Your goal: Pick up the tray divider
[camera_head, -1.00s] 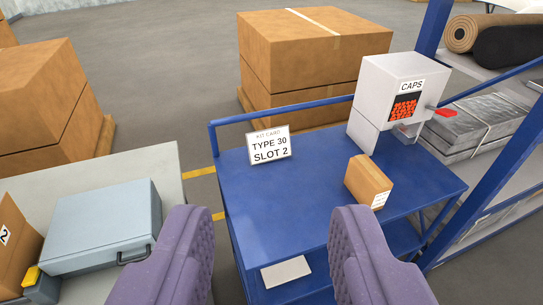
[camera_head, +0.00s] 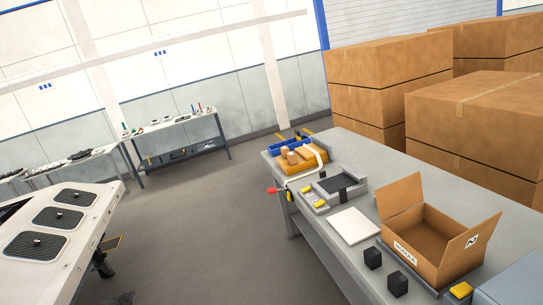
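I cannot pick out a tray divider for certain. An orange-yellow tray (camera_head: 291,168) sits at the far end of the long grey table (camera_head: 318,262), with a blue bin (camera_head: 289,147) and small tan blocks in or by it; the contents are too small to tell apart. A grey fixture (camera_head: 353,197) with a dark recess stands nearer on the same table. A flat white panel (camera_head: 353,226) lies in front of it. My gripper is not in the present view.
An open cardboard box (camera_head: 428,234) and two black blocks (camera_head: 373,258) stand on the table's near part. Large stacked cartons (camera_head: 372,68) are behind it. A white unit with dark pads (camera_head: 57,217) is at left. Grey floor (camera_head: 206,228) lies clear between, with workbenches (camera_head: 178,130) at the back.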

